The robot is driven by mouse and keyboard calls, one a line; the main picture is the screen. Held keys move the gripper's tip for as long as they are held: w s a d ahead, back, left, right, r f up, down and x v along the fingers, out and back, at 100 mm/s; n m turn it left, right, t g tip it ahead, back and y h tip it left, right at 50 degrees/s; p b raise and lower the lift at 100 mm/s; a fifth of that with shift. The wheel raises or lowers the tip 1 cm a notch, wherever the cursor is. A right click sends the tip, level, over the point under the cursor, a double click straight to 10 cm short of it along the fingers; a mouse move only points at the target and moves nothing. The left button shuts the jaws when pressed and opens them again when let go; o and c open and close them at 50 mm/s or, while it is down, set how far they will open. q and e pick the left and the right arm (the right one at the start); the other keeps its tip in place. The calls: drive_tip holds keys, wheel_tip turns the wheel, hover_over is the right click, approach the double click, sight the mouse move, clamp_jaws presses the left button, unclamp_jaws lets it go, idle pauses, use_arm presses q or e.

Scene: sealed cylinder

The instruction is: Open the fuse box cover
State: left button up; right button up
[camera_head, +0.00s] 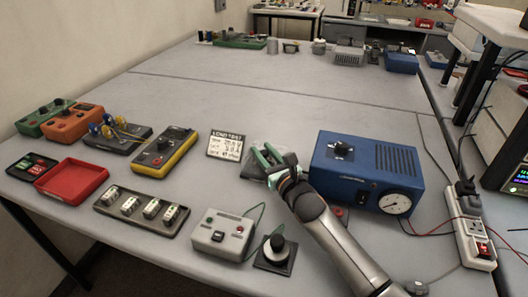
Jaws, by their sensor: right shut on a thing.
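The fingers and wrist hide much of the box, so how far the cover is raised cannot be told. My left gripper is not in view.
A blue device (368,168) with a knob and gauge stands just right of my right gripper. A white sign (225,146) stands to its left. A grey button box (223,234) and a black knob base (275,254) sit in front.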

clamp_jaws()
idle(0.8)
